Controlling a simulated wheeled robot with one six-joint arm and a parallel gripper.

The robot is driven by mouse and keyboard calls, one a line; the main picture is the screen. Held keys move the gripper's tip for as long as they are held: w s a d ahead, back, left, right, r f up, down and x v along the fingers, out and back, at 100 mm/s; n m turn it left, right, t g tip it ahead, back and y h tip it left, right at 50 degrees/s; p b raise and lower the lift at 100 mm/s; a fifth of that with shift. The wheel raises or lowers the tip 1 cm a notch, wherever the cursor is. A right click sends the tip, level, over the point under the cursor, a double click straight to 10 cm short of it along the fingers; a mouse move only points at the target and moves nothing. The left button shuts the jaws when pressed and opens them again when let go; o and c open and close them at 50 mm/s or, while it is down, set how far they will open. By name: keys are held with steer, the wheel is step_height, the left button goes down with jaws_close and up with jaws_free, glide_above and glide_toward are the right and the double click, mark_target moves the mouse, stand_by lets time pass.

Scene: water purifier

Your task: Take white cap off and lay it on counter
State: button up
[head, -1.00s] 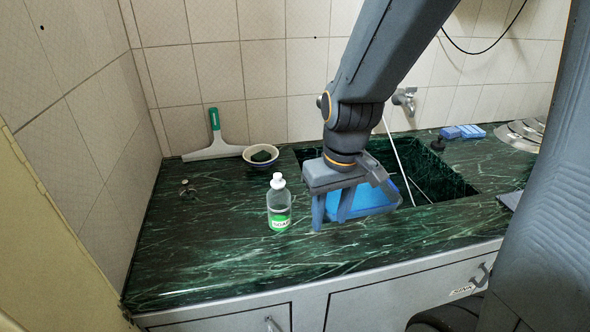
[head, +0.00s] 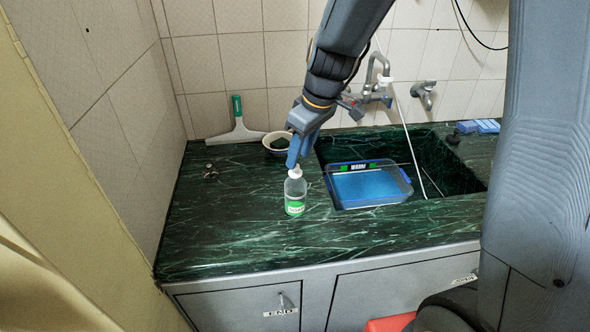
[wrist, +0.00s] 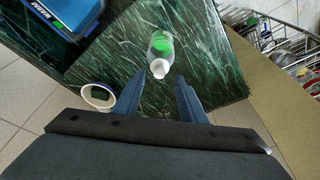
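The clear soap bottle (head: 295,198) with a green label stands upright on the dark green counter (head: 225,220), left of the sink. Its white cap (head: 295,173) is on top. The cap also shows in the wrist view (wrist: 161,70), with the bottle (wrist: 161,46) beyond it. My gripper (head: 292,164) is right at the cap from above and behind. In the wrist view my gripper (wrist: 165,77) has its two fingers apart, with the cap near and between the fingertips. A gap shows between the fingers, and I cannot tell whether either touches the cap.
A blue tray (head: 405,180) sits at the sink (head: 450,165), right of the bottle. A bowl (head: 272,149) and a green-handled squeegee (head: 240,133) stand behind it at the wall. A small metal fitting (head: 210,172) is on the left. The counter's front left is clear.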

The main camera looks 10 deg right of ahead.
mark_target(295, 171)
steer(key=shift+p+x, duration=0.45)
steer(key=shift+x, duration=1.25)
steer(key=shift+w, duration=0.1)
jaws_close()
